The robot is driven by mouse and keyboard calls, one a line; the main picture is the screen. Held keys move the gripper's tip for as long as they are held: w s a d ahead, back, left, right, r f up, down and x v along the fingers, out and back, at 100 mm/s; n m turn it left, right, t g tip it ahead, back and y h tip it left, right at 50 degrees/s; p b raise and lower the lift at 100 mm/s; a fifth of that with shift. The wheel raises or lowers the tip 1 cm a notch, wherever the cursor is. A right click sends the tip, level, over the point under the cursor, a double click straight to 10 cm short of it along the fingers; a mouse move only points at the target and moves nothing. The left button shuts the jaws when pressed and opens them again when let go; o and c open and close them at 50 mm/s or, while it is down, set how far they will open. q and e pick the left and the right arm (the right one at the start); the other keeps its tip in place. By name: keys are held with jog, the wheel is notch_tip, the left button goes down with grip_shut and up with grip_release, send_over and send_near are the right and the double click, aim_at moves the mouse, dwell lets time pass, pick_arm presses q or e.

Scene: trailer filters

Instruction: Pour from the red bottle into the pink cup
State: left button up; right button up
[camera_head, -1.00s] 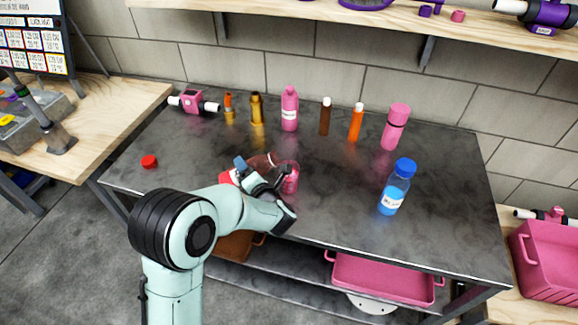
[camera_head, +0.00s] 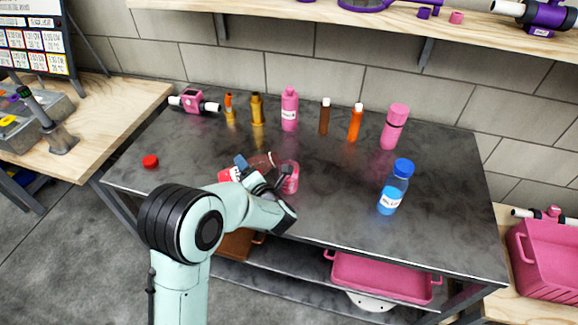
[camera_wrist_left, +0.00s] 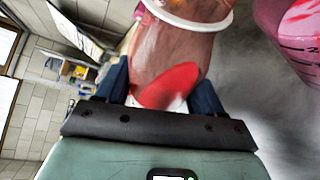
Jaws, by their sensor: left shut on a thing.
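The red bottle (camera_head: 262,161) is clear with reddish contents and lies strongly tilted in my left gripper (camera_head: 250,170), above the table. Its open end points right, close to the pink cup (camera_head: 291,176). My left gripper is shut on the bottle; its dark fingers stand either side of it in the left wrist view (camera_wrist_left: 163,92). There the bottle (camera_wrist_left: 170,50) shows a white ring and red liquid low inside, and the pink cup (camera_wrist_left: 300,35) is beside it at the right. The cup stands upright, partly hidden by my wrist. Whether liquid is flowing cannot be told. My right gripper is not in view.
A red cap (camera_head: 151,161) lies at the dark table's left. A blue bottle (camera_head: 393,188) stands at the right. Several bottles, including a pink one (camera_head: 289,110), line the back. The table between cup and blue bottle is clear. A pink tray (camera_head: 380,277) sits below.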

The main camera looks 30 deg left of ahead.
aim_at(249, 162)
pick_arm(q)
jog(key=shift+r+m+y+p, duration=0.4)
jog(key=shift+r+m+p, duration=0.15)
jog(key=shift+p, duration=0.65)
dwell(0.5)
jog(key=shift+w+d+r+m+y+p, duration=0.1)
jog(key=shift+d+r+m+y+p, duration=0.05)
jog(key=shift+r+m, duration=0.25)
jog(key=shift+w+d+r+m+y+p, duration=0.15)
jog(key=shift+r+m, duration=0.1)
jog(key=shift+r, duration=0.15)
dwell(1.7)
jog(key=shift+r+m, duration=0.5)
jog(key=shift+r, duration=0.05)
dwell(1.2)
